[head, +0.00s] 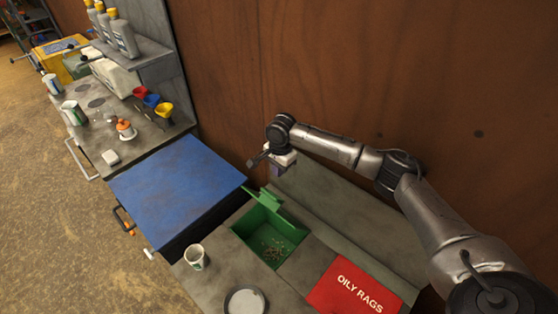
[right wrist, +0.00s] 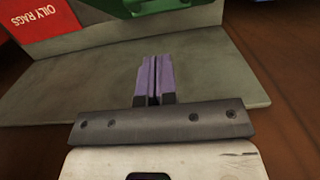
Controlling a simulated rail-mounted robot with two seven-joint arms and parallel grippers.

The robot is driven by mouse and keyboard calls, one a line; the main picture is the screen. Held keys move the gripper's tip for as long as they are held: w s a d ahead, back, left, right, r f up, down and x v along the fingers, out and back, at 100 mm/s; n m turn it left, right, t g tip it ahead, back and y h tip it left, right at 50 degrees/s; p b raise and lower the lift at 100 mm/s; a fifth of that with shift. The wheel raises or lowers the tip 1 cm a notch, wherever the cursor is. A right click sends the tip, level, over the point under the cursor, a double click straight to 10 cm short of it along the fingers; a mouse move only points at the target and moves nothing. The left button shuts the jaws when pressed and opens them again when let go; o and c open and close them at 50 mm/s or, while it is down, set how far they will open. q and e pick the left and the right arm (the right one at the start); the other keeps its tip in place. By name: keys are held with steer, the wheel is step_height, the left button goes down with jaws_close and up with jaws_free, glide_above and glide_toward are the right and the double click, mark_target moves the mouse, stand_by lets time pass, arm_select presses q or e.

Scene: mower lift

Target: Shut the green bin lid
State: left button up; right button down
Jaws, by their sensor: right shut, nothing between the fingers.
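The green bin (head: 272,240) is set into the bench in the head view, open, with small debris on its floor. Its green lid (head: 262,198) stands raised at the far edge, seen nearly edge-on. A green part (right wrist: 150,6) also shows cut off at the top of the right wrist view. My right gripper (head: 281,170) is above and behind the lid, near the brown wall, and looks apart from it. In the right wrist view its purple fingers (right wrist: 154,64) are shut together with nothing between them. My left gripper is not in view.
A red OILY RAGS lid (head: 352,287) is right of the bin. A cup (head: 195,256) and a round grey dish (head: 245,300) stand in front. A blue panel (head: 178,190) is to the left. The grey ledge (head: 340,215) behind the bin is clear.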

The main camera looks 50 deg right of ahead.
mark_target(278, 203)
steer(key=f, duration=0.1)
steer(key=a+f, duration=0.1)
steer(key=f, duration=0.2)
steer(key=shift+a+f+p, duration=0.25)
steer(key=shift+a+p, duration=0.05)
steer(key=shift+a, duration=0.1)
steer(key=shift+w+a+f, duration=0.1)
steer(key=shift+a+f, duration=0.6)
